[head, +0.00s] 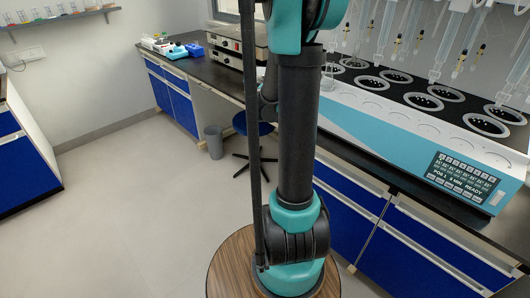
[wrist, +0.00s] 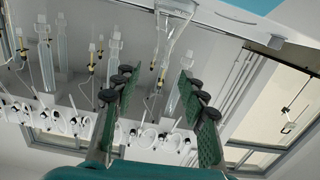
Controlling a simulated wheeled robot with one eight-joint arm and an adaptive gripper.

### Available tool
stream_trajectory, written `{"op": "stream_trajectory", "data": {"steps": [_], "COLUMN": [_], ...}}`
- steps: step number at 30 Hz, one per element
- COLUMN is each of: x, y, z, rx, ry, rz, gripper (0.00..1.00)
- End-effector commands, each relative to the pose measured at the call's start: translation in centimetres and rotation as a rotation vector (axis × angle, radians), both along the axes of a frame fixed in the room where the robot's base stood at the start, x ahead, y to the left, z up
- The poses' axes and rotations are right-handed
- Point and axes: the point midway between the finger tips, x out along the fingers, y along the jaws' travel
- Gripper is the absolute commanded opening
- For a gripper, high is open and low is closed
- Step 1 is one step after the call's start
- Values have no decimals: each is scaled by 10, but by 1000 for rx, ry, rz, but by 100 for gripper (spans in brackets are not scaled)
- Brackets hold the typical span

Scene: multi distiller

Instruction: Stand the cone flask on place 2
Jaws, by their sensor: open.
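The wrist view is upside down. In it a clear glass cone flask (wrist: 175,32) shows with its wide end at the top edge, against the distiller's pale edge. Its narrow neck points down toward the space between my fingers. My gripper (wrist: 158,85) is open, with green pads apart and nothing gripped. The distiller (head: 400,130), white and teal, stands on the bench at the right in the head view. It has dark round places in its top and pale circles along the front. I cannot read which is place 2. My gripper is outside the head view.
Glass tubes (head: 447,45) hang above the distiller. Its control panel (head: 464,181) reads READY. A dark bench (head: 205,70) with instruments runs at the back left. A stool (head: 252,125) and a bin (head: 213,142) stand below it. The floor (head: 130,200) at left is clear.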

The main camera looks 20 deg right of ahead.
Motion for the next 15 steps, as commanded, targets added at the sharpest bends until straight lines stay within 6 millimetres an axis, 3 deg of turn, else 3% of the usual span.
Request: {"op": "stream_trajectory", "data": {"steps": [5,8,15], "x": [-46,-78,-156], "y": [42,80,198], "z": [-52,-92,-178], "rx": [185,313,568], "ry": [225,395,762], "rz": [57,147,528], "gripper": [43,43,43]}}
